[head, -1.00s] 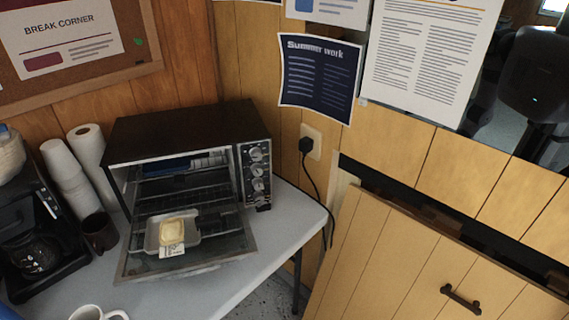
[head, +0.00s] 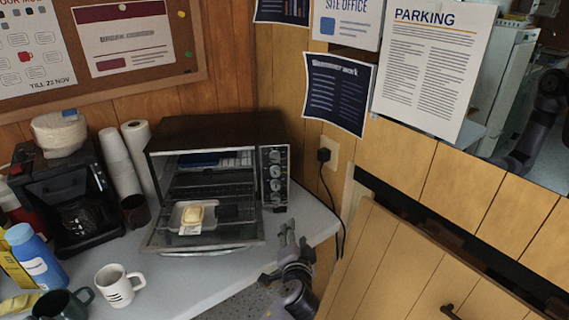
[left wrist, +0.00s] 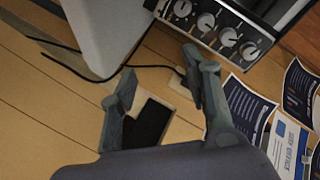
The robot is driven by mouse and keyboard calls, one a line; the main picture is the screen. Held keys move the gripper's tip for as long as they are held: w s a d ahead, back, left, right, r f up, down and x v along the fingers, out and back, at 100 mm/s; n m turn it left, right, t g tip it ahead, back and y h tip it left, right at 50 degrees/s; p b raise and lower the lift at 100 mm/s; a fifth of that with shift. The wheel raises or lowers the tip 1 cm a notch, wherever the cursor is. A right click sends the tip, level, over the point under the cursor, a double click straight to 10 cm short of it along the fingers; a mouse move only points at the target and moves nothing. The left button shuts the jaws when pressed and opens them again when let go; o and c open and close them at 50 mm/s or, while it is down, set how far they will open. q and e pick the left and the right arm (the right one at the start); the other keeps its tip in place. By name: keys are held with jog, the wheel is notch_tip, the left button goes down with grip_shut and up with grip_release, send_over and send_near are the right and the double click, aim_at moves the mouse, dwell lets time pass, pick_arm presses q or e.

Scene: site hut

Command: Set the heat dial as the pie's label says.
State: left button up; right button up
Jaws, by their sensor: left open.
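The toaster oven (head: 215,130) stands on the table with its door down. Its control panel has a column of several round knobs (head: 276,171) on the right; a row of knobs (left wrist: 206,21) also shows at the top of the left wrist view. Which knob is the heat dial is too small to read. The pale pie (head: 193,214) sits in a foil tray on the open door, with a white label (head: 190,230) at its front, unreadable here. My left gripper (head: 290,244) is open and empty, below and in front of the panel, apart from the knobs; its fingers (left wrist: 160,67) are spread in the wrist view.
A plug with a black cable (head: 324,156) hangs on the wall right of the oven. A white mug (head: 118,287), blue bottle (head: 38,260) and coffee maker (head: 70,205) stand at left. A wooden panel (head: 400,260) fills the lower right.

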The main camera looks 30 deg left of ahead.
pick_arm(q)
notch_tip(320, 180, up, 13)
jog(key=s+a+n+y, duration=0.2)
jog(key=y, duration=0.1)
jog(key=p, duration=0.2)
send_near(276, 159)
jog(key=shift+t, duration=0.4)
jog(key=x, duration=0.8)
jog(key=shift+f, duration=0.3)
jog(key=shift+w+a, duration=0.3)
jog(key=shift+a, duration=0.05)
pick_arm(e)
jog(key=shift+s+d+r, duration=0.15)
jog(key=shift+s+r, duration=0.1)
jog(key=shift+r, duration=0.3)
jog(key=shift+s+d+r, duration=0.1)
jog(key=shift+s+r, duration=0.1)
jog(key=shift+r, duration=0.35)
pick_arm(q)
jog(key=shift+c, duration=0.5)
grip_shut()
pick_arm(e)
jog(key=shift+d, duration=0.25)
